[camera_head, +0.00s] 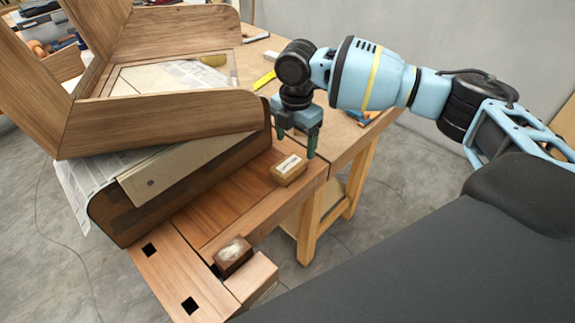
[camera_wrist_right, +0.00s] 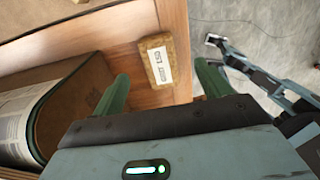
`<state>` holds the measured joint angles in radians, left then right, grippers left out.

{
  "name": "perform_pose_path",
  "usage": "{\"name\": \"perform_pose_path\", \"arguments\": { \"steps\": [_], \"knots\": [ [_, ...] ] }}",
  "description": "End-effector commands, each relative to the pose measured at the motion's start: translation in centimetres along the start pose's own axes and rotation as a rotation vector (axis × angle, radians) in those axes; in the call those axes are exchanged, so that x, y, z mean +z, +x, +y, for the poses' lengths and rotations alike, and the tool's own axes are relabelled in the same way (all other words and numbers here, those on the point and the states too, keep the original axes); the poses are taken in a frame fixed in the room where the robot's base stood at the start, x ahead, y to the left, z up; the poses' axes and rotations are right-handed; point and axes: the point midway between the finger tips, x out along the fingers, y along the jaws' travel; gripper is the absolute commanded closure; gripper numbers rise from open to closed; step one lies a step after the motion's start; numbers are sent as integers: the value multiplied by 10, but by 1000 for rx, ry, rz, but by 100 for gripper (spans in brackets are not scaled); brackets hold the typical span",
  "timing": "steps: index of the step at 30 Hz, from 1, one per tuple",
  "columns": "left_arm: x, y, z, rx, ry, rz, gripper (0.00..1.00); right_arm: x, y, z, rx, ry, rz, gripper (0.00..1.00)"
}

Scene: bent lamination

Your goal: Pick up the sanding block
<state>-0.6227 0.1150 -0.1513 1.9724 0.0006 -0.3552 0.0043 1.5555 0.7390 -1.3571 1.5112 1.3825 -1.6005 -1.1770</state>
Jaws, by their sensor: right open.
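The sanding block (camera_head: 287,171) is a small tan, cork-coloured block with a pale label on top. It lies on the reddish wooden bench top near the bench's right edge. In the right wrist view the sanding block (camera_wrist_right: 155,60) shows between and beyond the green fingers, with its label facing the camera. My right gripper (camera_head: 295,147) points down above and slightly behind the block, fingers apart and empty. It also shows in the right wrist view (camera_wrist_right: 162,70). I see no contact between fingers and block. My left gripper is not in view.
A large curved wooden piece (camera_head: 180,118) stands on the bench left of my right gripper. A brown block with a whitish top (camera_head: 232,254) sits at the bench's front end. A yellow strip (camera_head: 264,80) lies farther back. Bare bench surface (camera_head: 240,205) surrounds the sanding block's left side.

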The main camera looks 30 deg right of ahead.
Motion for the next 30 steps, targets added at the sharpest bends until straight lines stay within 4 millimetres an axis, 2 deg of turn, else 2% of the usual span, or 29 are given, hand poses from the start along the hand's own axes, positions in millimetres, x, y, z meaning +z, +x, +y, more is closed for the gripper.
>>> {"name": "perform_pose_path", "arguments": {
  "steps": [4,11,21,30],
  "knots": [
    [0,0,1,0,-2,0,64,0,16,0,-2,0,0,24],
    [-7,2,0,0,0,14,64,-1,24,0,-1,0,0,24],
    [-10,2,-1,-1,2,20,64,-2,67,1,-1,2,0,24],
    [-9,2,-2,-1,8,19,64,-2,73,1,0,1,0,24]
  ]
}}
